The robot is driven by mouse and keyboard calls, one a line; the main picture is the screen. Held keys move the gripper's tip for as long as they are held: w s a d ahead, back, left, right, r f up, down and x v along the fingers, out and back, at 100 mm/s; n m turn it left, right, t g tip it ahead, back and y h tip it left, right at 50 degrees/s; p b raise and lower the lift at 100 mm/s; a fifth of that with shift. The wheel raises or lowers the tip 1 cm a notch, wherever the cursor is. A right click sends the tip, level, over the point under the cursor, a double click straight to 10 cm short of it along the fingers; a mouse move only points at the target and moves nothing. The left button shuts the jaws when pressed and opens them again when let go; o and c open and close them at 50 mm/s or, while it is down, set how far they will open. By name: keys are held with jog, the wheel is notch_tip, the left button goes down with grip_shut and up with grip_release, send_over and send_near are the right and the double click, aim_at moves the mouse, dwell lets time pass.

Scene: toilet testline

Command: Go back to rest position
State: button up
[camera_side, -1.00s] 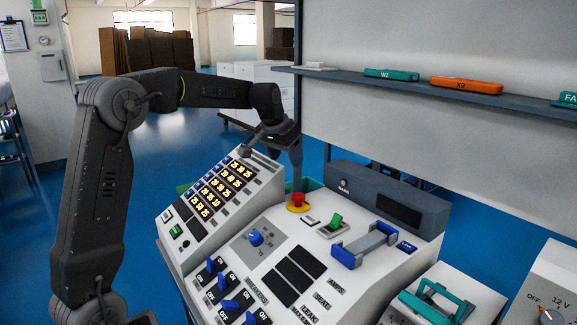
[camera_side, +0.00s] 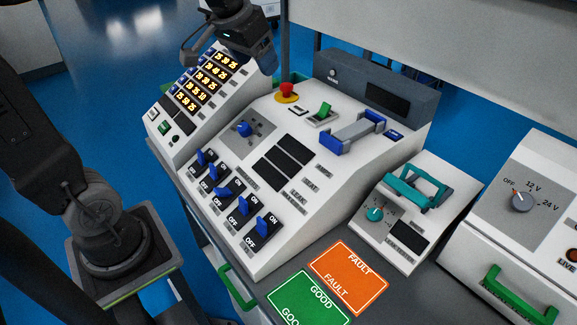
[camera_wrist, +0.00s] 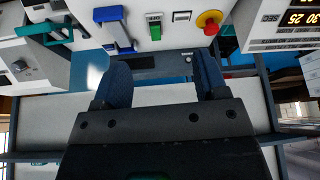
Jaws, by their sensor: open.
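My gripper (camera_side: 266,62) is at the top of the side view, raised above the back of the white test console (camera_side: 335,180), close to the red stop button (camera_side: 287,90). In the wrist view my gripper (camera_wrist: 160,72) is open, with nothing between its two dark, ribbed fingers. The red button (camera_wrist: 209,20) shows beyond the right finger, and the green switch (camera_wrist: 155,31) beyond the gap. No contact with the console is visible. Part of my arm is cut off by the side view's top edge.
A sloped panel (camera_side: 152,128) with lit yellow displays stands left of the console. A teal-handled tester (camera_side: 450,190) and a voltage box (camera_side: 555,175) stand to the right. Orange FAULT (camera_side: 348,277) and green GOOD (camera_side: 305,303) plates lie in front. A panel overhangs the back.

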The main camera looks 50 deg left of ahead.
jog(key=s+d+f, duration=0.3)
jog(key=s, duration=0.4)
jog(key=s+d+f+m, duration=0.1)
jog(key=s+d+f, duration=0.2)
jog(key=s, duration=0.5)
jog(key=shift+s+d+m+t+h, duration=0.15)
jog(key=shift+d+m+t+h, duration=0.15)
jog(key=shift+d, duration=0.25)
